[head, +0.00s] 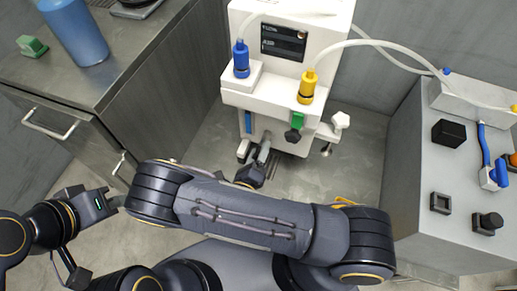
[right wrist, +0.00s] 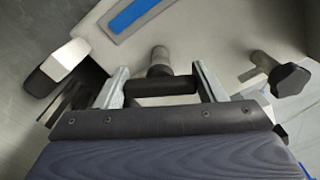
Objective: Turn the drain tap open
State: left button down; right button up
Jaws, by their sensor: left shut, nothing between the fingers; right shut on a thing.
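The drain tap shows in the right wrist view as a short metal stem with a black crossbar handle (right wrist: 160,86). It sits low on the white machine (head: 242,99). My right gripper (right wrist: 162,88) is shut on this handle, one finger at each end of the bar. In the head view my right gripper (head: 262,152) is at the foot of the machine, and the tap there is too small and covered to make out. My left gripper (head: 117,201) is at the left, shut and empty, partly beside my right arm and away from the machine.
A black knob (right wrist: 290,79) on a metal stem is right of the tap. A grey bench (head: 410,200) with fittings stands right; a metal cabinet (head: 150,75) with a blue cylinder (head: 75,32) stands left.

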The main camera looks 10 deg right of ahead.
jog(key=n+p, duration=0.1)
jog(key=n, duration=0.2)
jog(key=shift+f+n+p, duration=0.1)
jog(key=shift+n+p, duration=0.3)
jog(key=shift+n, duration=1)
jog(key=shift+a, duration=0.1)
jog(key=o, duration=1)
